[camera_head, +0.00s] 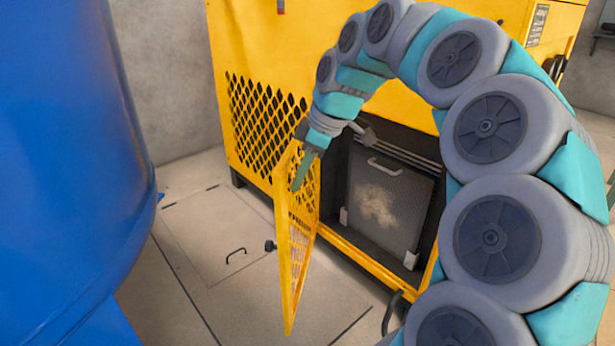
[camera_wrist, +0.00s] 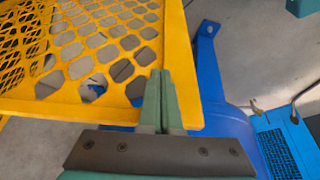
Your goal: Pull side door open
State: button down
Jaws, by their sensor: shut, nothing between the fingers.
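The side door (camera_head: 294,240) is a yellow panel with a mesh of holes, hinged on the yellow machine (camera_head: 330,60). In the head view it stands swung out, well away from the opening. My gripper (camera_head: 299,180) is at the door's upper part, with its green fingers pointing down. In the wrist view the door (camera_wrist: 110,40) fills the upper left, and my gripper (camera_wrist: 161,75) has its two fingers together with nothing between them. The fingers overlap the door's solid yellow border in that view; whether they touch it I cannot tell.
Inside the opening is a grey filter panel (camera_head: 390,205) with a handle. A large blue tank (camera_head: 65,150) stands at left. A floor hatch (camera_head: 220,235) with a small black handle lies between tank and door. Bare floor shows around it.

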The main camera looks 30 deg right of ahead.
jog(key=shift+a, duration=0.1)
jog(key=shift+w+a, duration=0.2)
jog(key=shift+a, duration=0.05)
jog(key=w+a+m+h+p, duration=0.1)
jog(key=w+a+m+p, duration=0.2)
jog(key=w+a, duration=0.5)
jog(key=w+a+m+t+h+p, duration=0.1)
jog(key=w+a+m+p, duration=0.3)
jog(key=w+a, duration=0.5)
jog(key=shift+w+a+p, duration=0.3)
jog(key=shift+w+p, duration=0.25)
jog(key=shift+w, duration=3.5)
jog(key=shift+s, duration=0.1)
